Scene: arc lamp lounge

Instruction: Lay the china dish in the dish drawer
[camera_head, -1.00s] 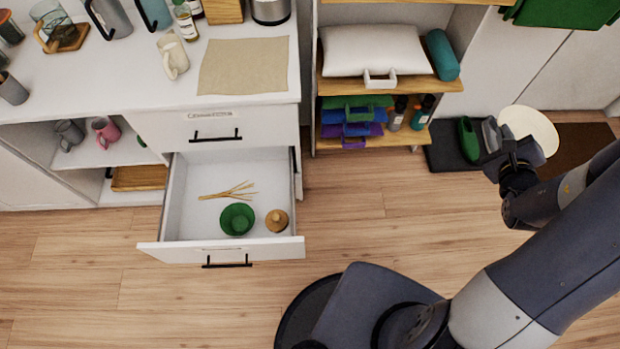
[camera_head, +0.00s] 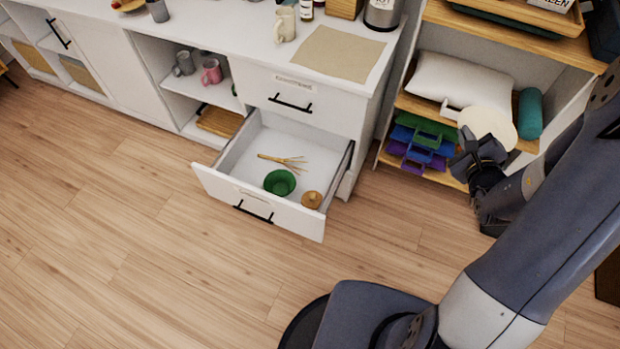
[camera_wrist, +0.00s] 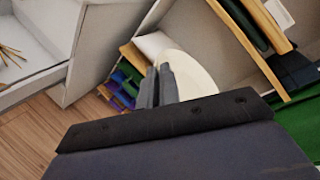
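The china dish, a round cream plate (camera_head: 488,126), is held at its edge by my gripper (camera_head: 478,146), which is shut on it. In the wrist view the dish (camera_wrist: 198,78) sticks out beyond the two closed fingers (camera_wrist: 157,85). My gripper is in front of the shelf unit, to the right of the drawer and apart from it. The open lower drawer (camera_head: 228,181) holds a green bowl (camera_head: 280,182), a small wooden item (camera_head: 311,199) and several thin wooden sticks (camera_head: 283,160). Its back left part is bare.
A shut drawer (camera_head: 310,101) is above the open one, under the white counter. The shelf unit (camera_head: 430,108) holds a white pillow (camera_head: 462,80), a teal roll (camera_head: 529,113) and coloured trays (camera_head: 420,142). The wooden floor before the drawer is clear.

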